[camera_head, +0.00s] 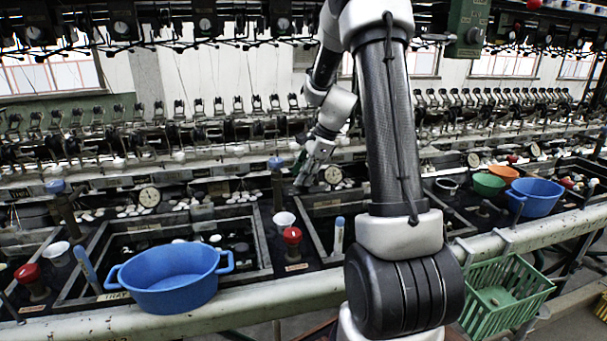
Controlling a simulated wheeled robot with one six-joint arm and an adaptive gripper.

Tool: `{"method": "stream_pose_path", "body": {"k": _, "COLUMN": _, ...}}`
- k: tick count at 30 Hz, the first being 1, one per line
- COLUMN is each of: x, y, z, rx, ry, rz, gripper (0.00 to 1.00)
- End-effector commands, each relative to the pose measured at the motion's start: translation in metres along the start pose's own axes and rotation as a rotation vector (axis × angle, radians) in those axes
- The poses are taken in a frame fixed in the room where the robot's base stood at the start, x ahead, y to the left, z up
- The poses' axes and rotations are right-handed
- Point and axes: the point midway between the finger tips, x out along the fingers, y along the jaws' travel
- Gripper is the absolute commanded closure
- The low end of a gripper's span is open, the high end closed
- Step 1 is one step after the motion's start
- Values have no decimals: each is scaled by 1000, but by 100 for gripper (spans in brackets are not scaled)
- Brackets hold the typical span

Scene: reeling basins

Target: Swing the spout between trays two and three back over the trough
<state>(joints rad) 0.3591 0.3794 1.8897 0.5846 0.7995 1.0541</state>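A dark upright post with a blue cap (277,183) stands on the divider between the left-middle tray (262,245) and the middle tray (310,215). It looks like the spout named in the task, but its outlet is too small to make out. A similar blue-capped post (65,208) stands further left. My gripper (301,180) reaches down just right of the middle post, near a round dial (333,175). I cannot tell whether it touches the post, or whether its fingers are open. My arm hides part of the middle tray. The trough cannot be made out clearly.
A blue basin (172,280) sits at the front left. A green basket (503,295) hangs at the front right. Green (488,184), orange (503,172) and blue (535,197) bowls sit at right.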

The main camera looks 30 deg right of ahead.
Motion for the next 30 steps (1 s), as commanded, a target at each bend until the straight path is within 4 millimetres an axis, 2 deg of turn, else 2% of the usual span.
{"method": "stream_pose_path", "body": {"k": 1, "x": 0, "y": 0, "z": 0, "rx": 0, "ry": 0, "rz": 0, "gripper": 77}}
{"method": "stream_pose_path", "body": {"k": 5, "x": 0, "y": 0, "z": 0, "rx": 0, "ry": 0, "rz": 0, "gripper": 100}}
{"method": "stream_pose_path", "body": {"k": 20, "x": 1, "y": -5, "z": -1, "rx": -53, "ry": -11, "rz": 22, "gripper": 100}}
{"method": "stream_pose_path", "body": {"k": 30, "x": 6, "y": -26, "z": 0, "rx": -279, "ry": -60, "rz": 115, "gripper": 100}}
